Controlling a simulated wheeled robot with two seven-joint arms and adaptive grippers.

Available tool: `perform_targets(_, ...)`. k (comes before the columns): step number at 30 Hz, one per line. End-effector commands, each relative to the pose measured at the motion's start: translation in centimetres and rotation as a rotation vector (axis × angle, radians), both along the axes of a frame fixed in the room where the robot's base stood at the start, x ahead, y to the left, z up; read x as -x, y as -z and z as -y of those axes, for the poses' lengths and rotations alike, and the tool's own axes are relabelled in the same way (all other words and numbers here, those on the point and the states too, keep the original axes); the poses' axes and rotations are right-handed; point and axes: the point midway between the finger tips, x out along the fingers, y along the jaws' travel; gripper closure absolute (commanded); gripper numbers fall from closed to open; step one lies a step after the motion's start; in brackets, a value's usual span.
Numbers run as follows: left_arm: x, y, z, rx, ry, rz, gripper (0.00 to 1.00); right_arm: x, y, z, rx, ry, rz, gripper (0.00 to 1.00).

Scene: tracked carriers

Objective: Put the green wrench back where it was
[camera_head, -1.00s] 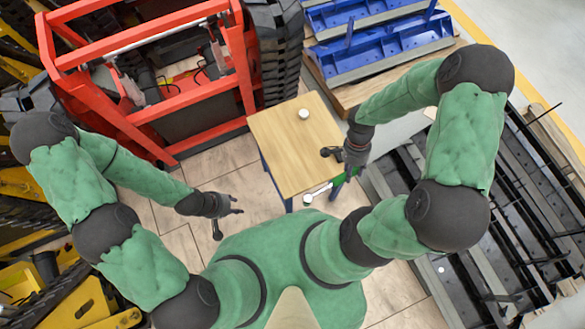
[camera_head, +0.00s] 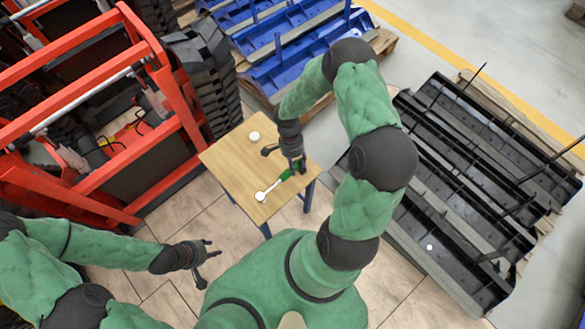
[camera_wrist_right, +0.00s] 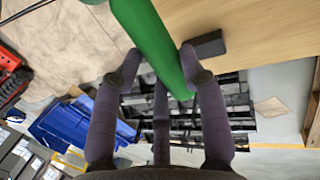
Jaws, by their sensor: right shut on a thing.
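The green wrench (camera_head: 285,177) has a green handle and a pale metal shank with a light round end. My right gripper (camera_head: 297,166) is shut on the handle. The wrench shows over the wooden table top, its pale end pointing to the lower left; I cannot tell whether it touches the wood. In the right wrist view the green handle (camera_wrist_right: 155,42) passes between the dark fingers, with the table top beside it. My left gripper (camera_head: 208,262) is open and empty, low and left of the table.
A red frame (camera_head: 150,50) stands left, blue carriers (camera_head: 290,65) behind, and a black carrier (camera_head: 480,190) right. Tiled floor is clear in front.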

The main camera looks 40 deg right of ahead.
Motion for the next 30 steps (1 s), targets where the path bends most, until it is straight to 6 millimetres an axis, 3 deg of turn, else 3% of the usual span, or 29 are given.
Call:
perform_targets(10, 0.0, 0.7, 0.0, 0.000, 0.000, 0.000, 0.60, -1.6, 1.9, 0.1, 0.001, -0.001, 0.000, 1.00)
perform_targets(17, 0.0, 1.8, 0.0, 0.000, 0.000, 0.000, 0.60, -1.5, 4.9, 0.0, -0.001, 0.000, -0.002, 1.00)
perform_targets(28, 0.0, 2.0, 0.0, 0.000, 0.000, 0.000, 0.60, -1.6, 5.1, 0.0, 0.000, 0.000, 0.000, 1.00)
perform_targets(29, 0.0, 1.9, 0.0, 0.000, 0.000, 0.000, 0.60, -1.5, 5.1, 0.0, 0.000, 0.000, 0.000, 0.49)
perform_targets(30, 0.0, 1.9, 0.0, 0.000, 0.000, 0.000, 0.60, -1.5, 5.0, 0.0, 0.000, 0.000, 0.000, 0.38)
